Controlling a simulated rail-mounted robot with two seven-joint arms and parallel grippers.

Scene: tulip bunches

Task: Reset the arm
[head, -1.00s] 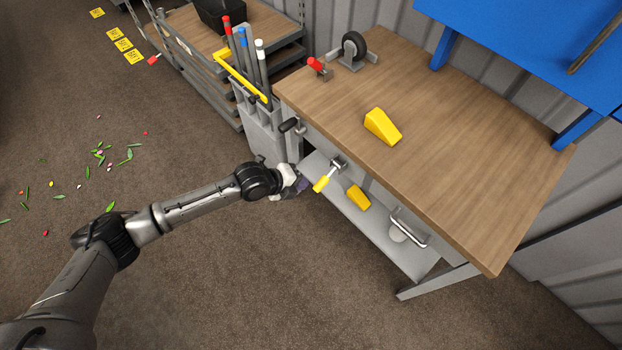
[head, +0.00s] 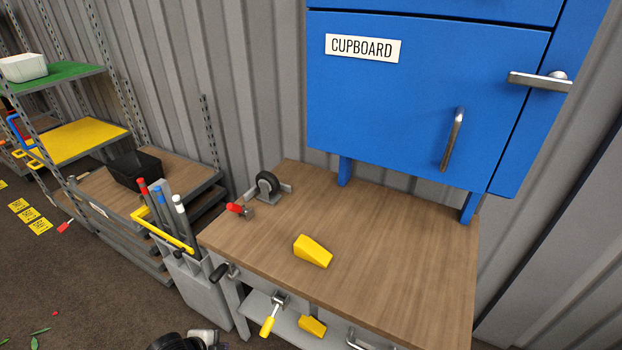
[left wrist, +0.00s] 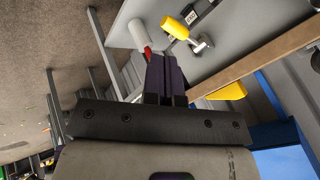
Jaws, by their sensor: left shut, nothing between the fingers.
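My left gripper (left wrist: 165,75) shows in the left wrist view with its dark fingers together and nothing between them. In that view it is over the grey lower shelf area of the workbench, near a yellow-handled tool (left wrist: 177,28) with a metal head. In the head view only a dark and white part of my left arm shows at the bottom edge, below the workbench (head: 400,265); the fingers cannot be made out there. The yellow-handled tool also shows in the head view (head: 267,327). My right gripper is not in view.
A yellow wedge (head: 312,252) lies on the benchtop, another (head: 312,326) below it. A caster wheel (head: 268,186) and red-handled clamp (head: 238,209) are at the bench's left. A blue cupboard (head: 400,110) hangs above. A tool holder (head: 200,290) stands left of the bench.

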